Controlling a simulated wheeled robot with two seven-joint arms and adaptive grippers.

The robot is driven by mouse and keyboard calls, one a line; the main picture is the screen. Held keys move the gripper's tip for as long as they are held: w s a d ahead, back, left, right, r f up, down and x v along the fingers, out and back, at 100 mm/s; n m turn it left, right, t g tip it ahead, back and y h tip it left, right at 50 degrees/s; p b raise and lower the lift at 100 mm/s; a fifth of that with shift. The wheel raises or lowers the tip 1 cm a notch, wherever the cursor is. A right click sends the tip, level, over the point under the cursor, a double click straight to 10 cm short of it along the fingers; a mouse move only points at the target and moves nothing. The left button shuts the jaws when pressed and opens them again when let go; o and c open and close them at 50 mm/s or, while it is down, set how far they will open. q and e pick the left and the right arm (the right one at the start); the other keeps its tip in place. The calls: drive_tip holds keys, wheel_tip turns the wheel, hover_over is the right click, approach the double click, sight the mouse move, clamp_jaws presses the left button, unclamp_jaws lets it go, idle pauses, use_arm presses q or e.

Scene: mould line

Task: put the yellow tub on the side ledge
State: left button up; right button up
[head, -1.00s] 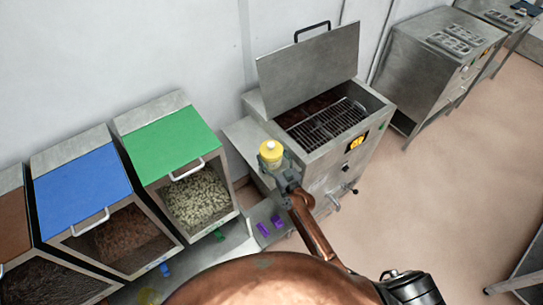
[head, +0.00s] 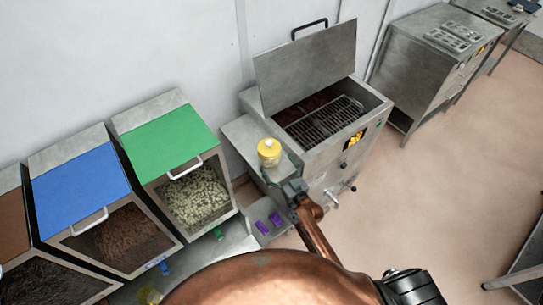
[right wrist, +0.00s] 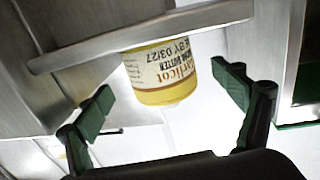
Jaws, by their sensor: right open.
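The yellow tub (head: 268,152) with a pale lid stands upright on the side ledge (head: 243,132), the metal shelf on the left of the open-lidded machine. My right gripper (head: 282,170) is open just in front of the tub, on its near side. In the right wrist view the tub (right wrist: 160,72) appears upside down, with its printed label readable in part. It lies beyond the two green-padded fingers, with gaps on both sides. The ledge's edge (right wrist: 140,35) hides the tub's base there. My left gripper is not in view.
The machine (head: 345,135) has a raised lid and a wire rack inside. Bins with green (head: 168,140) and blue (head: 80,188) lids stand to the left. Purple pieces (head: 268,222) lie on a lower surface below the ledge.

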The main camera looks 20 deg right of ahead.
drive_tip(key=v, duration=0.5)
drive_tip(key=shift+s, duration=0.25)
drive_tip(key=s+d+f+g+h, duration=0.1)
drive_tip(key=s+d+f+g, duration=0.15)
drive_tip(key=s+f, duration=0.6)
drive_tip(key=s+d+f+g+h, duration=0.1)
drive_tip(key=s+d+f+g, duration=0.2)
drive_tip(key=f, duration=1.1)
drive_tip(key=s+d+f+g+h, duration=0.1)
drive_tip(key=s+f+g, duration=0.2)
drive_tip(key=s+f, duration=0.65)
drive_tip(key=s+d+f+g, duration=0.1)
drive_tip(key=s+f+g, duration=0.1)
drive_tip(key=s+f, duration=0.5)
drive_tip(key=s+d+f+g, duration=0.2)
drive_tip(key=s+f, duration=0.4)
drive_tip(key=s, duration=0.9)
drive_tip(key=s+d+f+m+g+h, duration=0.1)
drive_tip(key=s+d+f+g, duration=0.1)
drive_tip(key=s+f+g, duration=0.2)
drive_tip(key=s+f, duration=0.3)
drive_tip(key=s, duration=0.4)
drive_tip(key=shift+f, duration=0.35)
